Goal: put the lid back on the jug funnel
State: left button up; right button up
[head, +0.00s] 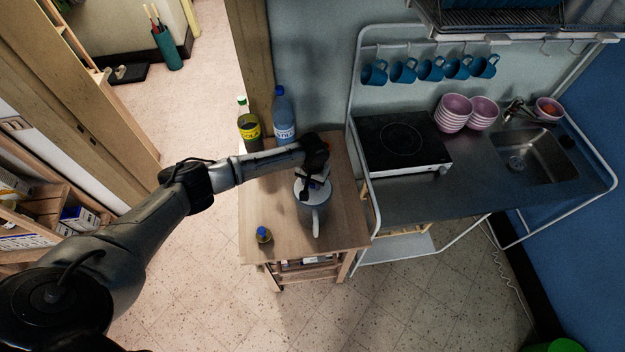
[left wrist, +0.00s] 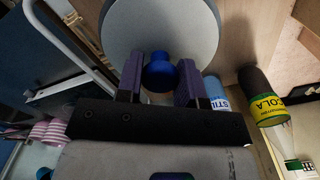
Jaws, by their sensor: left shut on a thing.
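The grey jug (head: 307,214) stands upright on the small wooden table, with its handle toward the front. The round pale lid (head: 300,190) is at the jug's mouth; I cannot tell whether it rests on the rim or is just above it. In the left wrist view the lid (left wrist: 205,35) is a wide pale disc with a blue knob (left wrist: 160,74). My left gripper (head: 311,187) is shut on this knob, and its purple fingers (left wrist: 160,80) stand on both sides of it. The jug's funnel opening is hidden. My right gripper is not in view.
The wooden table (head: 262,205) also holds a yellow-labelled cola bottle (head: 249,132), a blue bottle (head: 283,118) and a small jar (head: 263,235). The metal counter (head: 420,192) with a hob (head: 400,140) is on the right. The table's left front is mostly clear.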

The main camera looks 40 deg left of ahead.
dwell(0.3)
pick_arm(q)
jog(key=o, duration=0.9)
jog(key=shift+c, duration=0.2)
jog(key=o, duration=0.6)
jog(key=shift+o, duration=0.2)
jog(key=shift+r+p, duration=2.35)
jog(key=shift+p, duration=0.15)
jog(key=shift+r, duration=1.15)
jog(key=shift+c, duration=0.2)
